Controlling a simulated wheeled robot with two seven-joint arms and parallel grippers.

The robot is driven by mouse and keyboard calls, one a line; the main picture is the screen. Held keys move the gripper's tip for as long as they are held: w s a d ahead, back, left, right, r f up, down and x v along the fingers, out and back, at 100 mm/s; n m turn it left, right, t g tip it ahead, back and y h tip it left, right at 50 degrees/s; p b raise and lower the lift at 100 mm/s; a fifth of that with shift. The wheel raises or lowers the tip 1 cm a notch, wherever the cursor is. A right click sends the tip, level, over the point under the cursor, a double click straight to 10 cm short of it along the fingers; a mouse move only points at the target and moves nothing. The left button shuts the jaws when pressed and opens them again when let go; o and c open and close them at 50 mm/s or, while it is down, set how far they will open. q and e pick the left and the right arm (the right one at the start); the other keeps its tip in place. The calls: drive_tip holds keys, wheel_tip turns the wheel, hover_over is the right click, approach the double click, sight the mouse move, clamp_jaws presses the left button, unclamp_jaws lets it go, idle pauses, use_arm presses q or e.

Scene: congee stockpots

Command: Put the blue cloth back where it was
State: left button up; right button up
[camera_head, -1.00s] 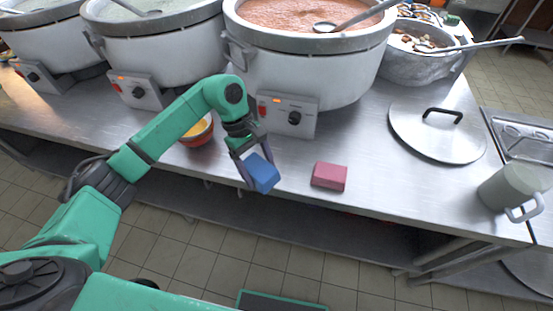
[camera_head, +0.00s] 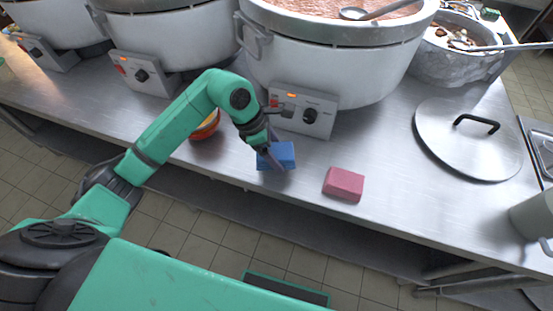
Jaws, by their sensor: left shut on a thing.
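The blue cloth (camera_head: 282,155) is a small folded block at the front part of the steel counter, below the control box of the pot with the red contents. My left gripper (camera_head: 271,154) is shut on it, its fingers reaching down over the cloth's left part. The cloth is at or just above the counter top; I cannot tell if it touches. A similar red cloth (camera_head: 343,184) lies on the counter to the right of the blue one, apart from it. My right gripper is not in view.
A large pot (camera_head: 330,60) with red contents stands behind the cloth. An orange bowl (camera_head: 206,126) sits just left of my gripper. A round lid (camera_head: 468,140) and a grey pitcher (camera_head: 532,217) are at the right. Bare steel counter (camera_head: 390,165) lies between the red cloth and the lid.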

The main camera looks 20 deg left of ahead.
use_arm(q)
wheel_tip(320, 180, down, 4)
drive_tip(key=shift+s+f, duration=0.1)
drive_tip(key=shift+f, duration=0.1)
drive_tip(key=o, duration=1.3)
drive_tip(key=shift+c, duration=0.2)
drive_tip(key=shift+r, duration=0.25)
drive_tip(key=b+v, duration=0.1)
drive_tip(key=v, duration=1)
drive_tip(key=shift+a+r, duration=0.1)
drive_tip(key=shift+r, duration=0.3)
